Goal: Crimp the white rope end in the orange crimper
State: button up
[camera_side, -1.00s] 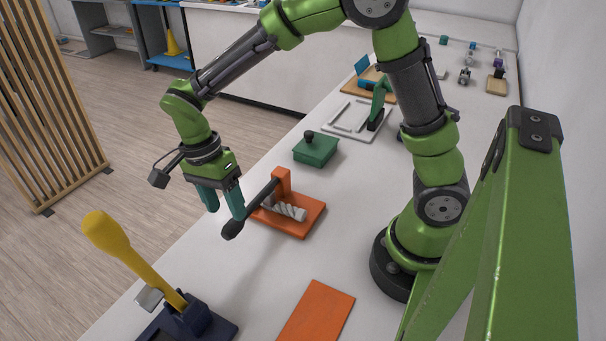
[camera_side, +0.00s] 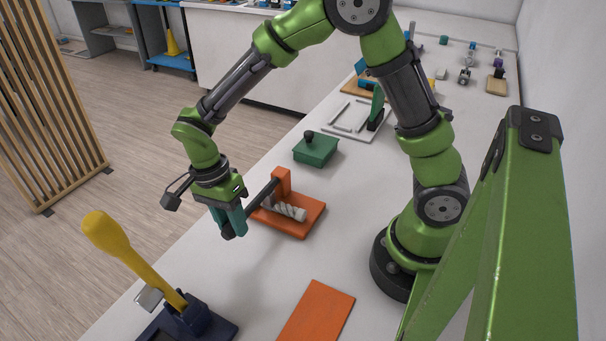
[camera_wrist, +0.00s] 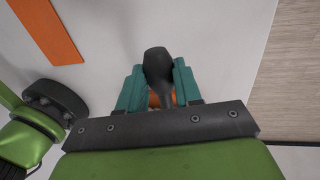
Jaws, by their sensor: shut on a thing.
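The orange crimper (camera_side: 306,222) stands on the white table, with an orange base and post and a dark lever arm (camera_side: 263,199) reaching toward the lower left. The white rope end (camera_side: 290,211) lies on the base under the lever, at the post's foot. My gripper (camera_side: 231,232) points down with its teal fingers shut around the lever's dark knob end. In the wrist view the dark knob (camera_wrist: 157,66) sits between the two teal fingers, and only a sliver of orange shows behind it. The rope is hidden there.
A yellow-handled tool on a dark blue base (camera_side: 195,325) stands at the front left. A flat orange plate (camera_side: 316,313) lies in front. A green box with a black knob (camera_side: 316,150) stands behind the crimper. A green post (camera_side: 490,230) fills the right foreground.

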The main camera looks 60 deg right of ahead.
grip_shut()
jog(key=shift+d+r+y, duration=0.1)
jog(key=shift+r+y, duration=0.3)
jog(key=shift+r, duration=0.4)
jog(key=d+r+y, duration=0.1)
jog(key=r, duration=0.1)
jog(key=d+r+y, duration=0.1)
jog(key=r+y, duration=0.1)
jog(key=d+r+y, duration=0.1)
jog(key=r, duration=0.2)
jog(key=shift+y, duration=0.4)
jog(key=d+r+n+y, duration=0.1)
jog(key=d+r+y, duration=0.4)
jog(key=d, duration=0.3)
jog(key=shift+d+r, duration=0.25)
jog(key=shift+r, duration=0.55)
jog(key=shift+d+f, duration=0.1)
